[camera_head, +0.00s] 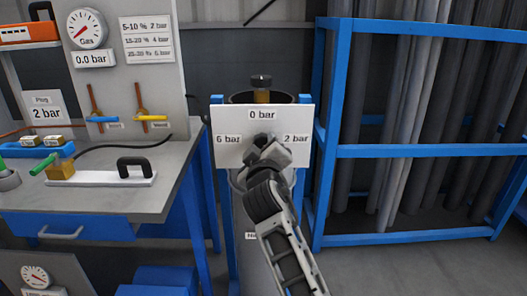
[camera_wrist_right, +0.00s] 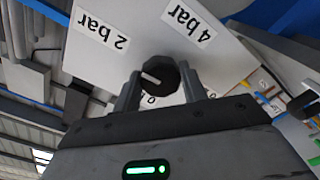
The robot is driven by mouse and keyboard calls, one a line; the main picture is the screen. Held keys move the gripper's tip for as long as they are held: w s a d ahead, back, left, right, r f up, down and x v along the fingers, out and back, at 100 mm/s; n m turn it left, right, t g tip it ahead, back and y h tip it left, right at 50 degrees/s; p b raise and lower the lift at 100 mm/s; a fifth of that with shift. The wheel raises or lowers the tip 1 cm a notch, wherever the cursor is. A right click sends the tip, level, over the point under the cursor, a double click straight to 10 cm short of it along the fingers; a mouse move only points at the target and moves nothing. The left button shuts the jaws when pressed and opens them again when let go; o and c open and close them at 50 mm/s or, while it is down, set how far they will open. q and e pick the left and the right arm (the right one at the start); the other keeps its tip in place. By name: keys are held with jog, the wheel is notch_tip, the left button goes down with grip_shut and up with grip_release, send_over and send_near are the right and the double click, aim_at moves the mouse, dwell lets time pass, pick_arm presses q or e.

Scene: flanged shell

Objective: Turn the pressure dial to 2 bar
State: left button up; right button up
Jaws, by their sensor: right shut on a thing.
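The pressure dial is a dark faceted knob (camera_wrist_right: 160,75) with a white pointer mark, on a white panel (camera_head: 288,120). The head view shows the labels 0 bar at the top, 6 bar at the left and 2 bar at the right. The wrist view shows 2 bar and 4 bar upside down, with another label partly hidden by the fingers. The mark points left in the wrist view, roughly toward the 2 bar side. My right gripper (camera_head: 266,150) is shut on the dial, one finger on each side. It hides most of the dial in the head view. My left gripper is not in view.
A grey workbench (camera_head: 185,160) stands at the left with a black-handled plate. Above it, a round gas gauge (camera_head: 87,28) sits over a 0.0 bar display (camera_head: 94,58). A sign (camera_head: 46,112) reads 2 bar. A blue rack (camera_head: 338,95) with grey pipes stands close at the right.

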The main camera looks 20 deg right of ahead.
dwell(0.5)
jog(key=o, duration=1)
